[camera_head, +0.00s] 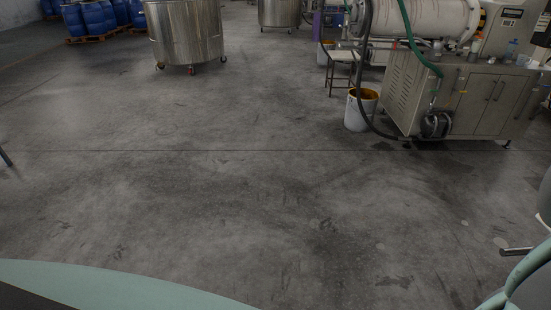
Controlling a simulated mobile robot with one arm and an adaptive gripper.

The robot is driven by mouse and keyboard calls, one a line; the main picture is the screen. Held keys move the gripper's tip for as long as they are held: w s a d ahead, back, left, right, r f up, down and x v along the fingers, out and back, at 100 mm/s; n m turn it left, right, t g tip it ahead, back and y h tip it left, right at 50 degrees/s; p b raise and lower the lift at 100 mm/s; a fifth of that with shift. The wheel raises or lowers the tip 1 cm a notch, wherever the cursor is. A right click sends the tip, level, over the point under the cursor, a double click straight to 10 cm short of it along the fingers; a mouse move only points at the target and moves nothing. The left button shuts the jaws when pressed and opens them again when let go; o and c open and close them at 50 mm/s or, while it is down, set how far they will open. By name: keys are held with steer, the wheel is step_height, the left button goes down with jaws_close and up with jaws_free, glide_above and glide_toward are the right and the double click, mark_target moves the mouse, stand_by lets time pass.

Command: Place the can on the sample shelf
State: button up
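I cannot make out the can or the sample shelf in this view. Small items stand on top of the milling machine, among them a clear bottle (511,50) and a small white cup (522,60). They are too small to tell whether one of them is the can. My gripper is not in view.
The milling machine's beige cabinet (483,102) stands at the upper right, with a white bucket (355,117) and a stool (340,70) beside it. Steel vats (186,35) (279,12) and blue drums (95,18) stand at the back. The concrete floor (200,150) between is clear.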

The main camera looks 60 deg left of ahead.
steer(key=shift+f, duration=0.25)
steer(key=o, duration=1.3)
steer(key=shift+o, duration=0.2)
